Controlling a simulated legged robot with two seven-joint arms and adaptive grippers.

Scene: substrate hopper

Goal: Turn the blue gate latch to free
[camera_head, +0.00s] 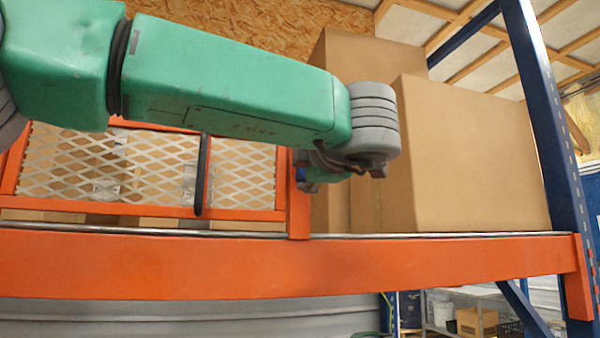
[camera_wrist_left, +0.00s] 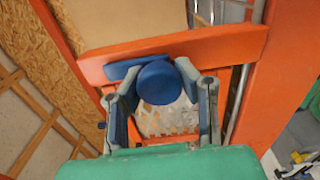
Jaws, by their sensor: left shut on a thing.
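The blue gate latch (camera_wrist_left: 158,84) has a round knob and a flat arm that reaches to the left along an orange post in the left wrist view. My left gripper (camera_wrist_left: 160,70) is shut on it, with one fingertip on each side of the knob. In the head view the left gripper (camera_head: 318,178) is mostly hidden behind its own wrist, at the orange post. Only a small bit of the blue latch (camera_head: 300,174) shows there. The orange gate (camera_head: 245,213) with metal mesh is left of the post. My right gripper is in neither view.
Large cardboard boxes (camera_head: 470,160) stand on the shelf behind and right of my wrist. An orange beam (camera_head: 280,265) runs across the front below the gate. A blue rack upright (camera_head: 550,130) stands at the right.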

